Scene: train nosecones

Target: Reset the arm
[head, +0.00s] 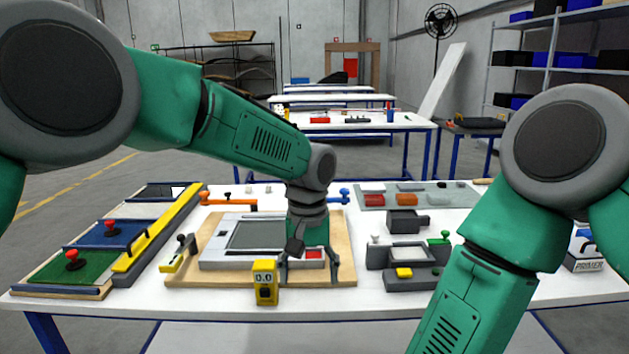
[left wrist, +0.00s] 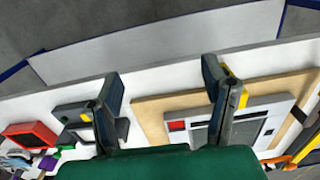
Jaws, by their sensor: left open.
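My left arm reaches in from the left in the head view, with its left gripper (head: 312,275) pointing down over the front right part of a grey panel (head: 212,255) on a wooden board (head: 190,275). The fingers are spread, with nothing seen between them. In the left wrist view the left gripper (left wrist: 160,95) is also open, its two dark fingers apart above the board's edge and the white table. My right arm (head: 480,290) comes down at the right of the head view. Its gripper is outside the frame.
A yellow gauge reading 0.0 (head: 265,284) stands just left of the left gripper. Grey fixtures with a yellow button (head: 404,272) lie to the right. A yellow rail (head: 160,228) and red-knobbed panels (head: 70,265) are at left. The table's front strip (head: 200,303) is mostly clear.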

